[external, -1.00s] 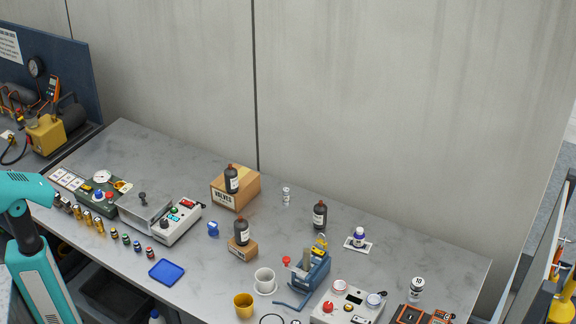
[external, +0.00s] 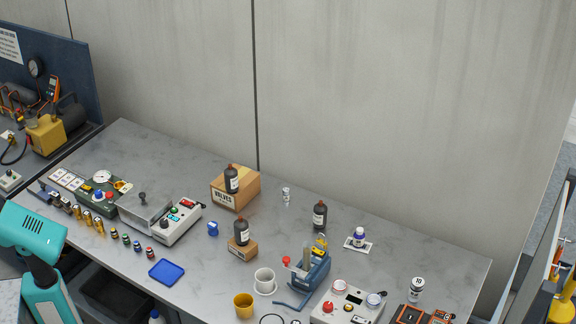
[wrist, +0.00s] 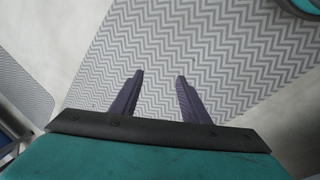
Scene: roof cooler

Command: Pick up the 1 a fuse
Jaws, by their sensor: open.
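My gripper (wrist: 159,80) shows in the wrist view, its two dark fingers apart with nothing between them, above a zigzag-patterned surface. It does not show in the external view. I cannot tell which thing is the 1 A fuse, as the labels are too small to read. Candidates in the external view are a row of small dark cylinders with coloured bands, such as the green-banded one (external: 114,233) and the red-banded one (external: 150,252), along the bench's front left. Brass-coloured cylinders (external: 87,218) stand to their left. No fuse shows in the wrist view.
The grey bench (external: 200,270) also holds a blue tray (external: 166,272), a grey meter box (external: 172,222), a yellow cup (external: 243,306), a white cup (external: 265,281), dark bottles (external: 320,214) and a cardboard box (external: 236,190). The bench's back right is fairly clear.

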